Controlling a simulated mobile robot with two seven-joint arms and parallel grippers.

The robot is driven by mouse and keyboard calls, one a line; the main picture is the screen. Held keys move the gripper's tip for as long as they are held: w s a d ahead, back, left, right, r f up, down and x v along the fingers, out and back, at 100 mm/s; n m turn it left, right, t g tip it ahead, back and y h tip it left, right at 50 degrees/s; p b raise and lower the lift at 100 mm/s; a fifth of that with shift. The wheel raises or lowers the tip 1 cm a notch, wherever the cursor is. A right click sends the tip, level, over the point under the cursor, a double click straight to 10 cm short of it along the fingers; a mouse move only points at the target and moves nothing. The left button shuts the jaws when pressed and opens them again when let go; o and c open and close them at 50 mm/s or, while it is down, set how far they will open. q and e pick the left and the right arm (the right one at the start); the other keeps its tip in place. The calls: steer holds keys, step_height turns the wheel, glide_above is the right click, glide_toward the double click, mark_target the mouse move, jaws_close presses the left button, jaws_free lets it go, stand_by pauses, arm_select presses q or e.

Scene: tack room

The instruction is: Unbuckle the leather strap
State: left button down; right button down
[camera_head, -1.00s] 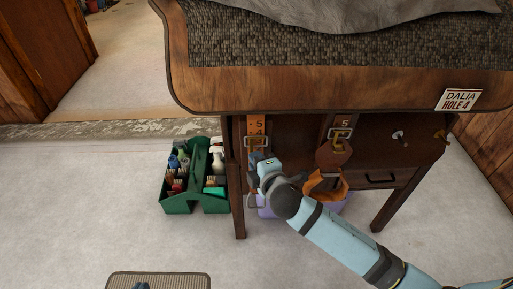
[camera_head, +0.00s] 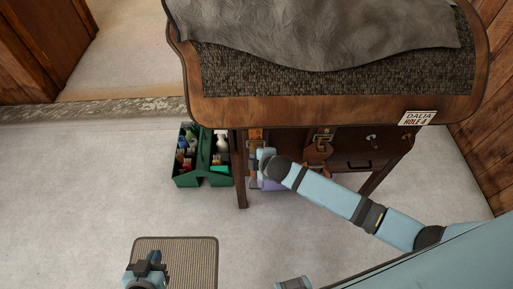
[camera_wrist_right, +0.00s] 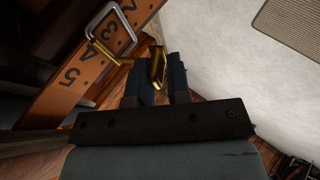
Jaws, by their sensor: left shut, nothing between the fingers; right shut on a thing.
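The orange-brown leather strap (camera_head: 255,135) with numbered holes hangs under the wooden rack's front edge. In the right wrist view the strap (camera_wrist_right: 72,78) runs diagonally at upper left, with a silver buckle frame (camera_wrist_right: 131,34) around it. A brass tongue-like piece (camera_wrist_right: 157,70) reaches from the buckle to my fingers. My right gripper (camera_wrist_right: 154,78) is shut on this brass piece, beside the strap. In the head view my right gripper (camera_head: 262,156) covers part of the strap. My left gripper (camera_head: 150,260) is shut and empty, low at left above a mat, away from the strap.
The wooden rack (camera_head: 330,110) carries a grey cover (camera_head: 330,30). A second buckled strap (camera_head: 318,152) hangs to the right, near a drawer (camera_head: 352,166). A green tote (camera_head: 218,180) with bottles stands left of the rack leg. A ribbed mat (camera_head: 200,250) lies on open floor.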

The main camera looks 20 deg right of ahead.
steer(key=r+g+p, duration=0.1)
steer(key=p, duration=0.1)
steer(key=w+r+g+p, duration=0.1)
steer(key=r+p, duration=0.1)
steer(key=p, duration=0.1)
steer(key=shift+d+r+m+y, duration=0.1)
steer(key=shift+d+m+y, duration=0.05)
steer(key=shift+m+y, duration=0.15)
steer(key=shift+r+g+p, duration=0.15)
steer(key=shift+g+p, duration=0.85)
steer(key=shift+p, duration=0.3)
steer(key=shift+m, duration=0.3)
steer(key=c, duration=1.4)
jaws_free()
steer(key=shift+o, duration=0.5)
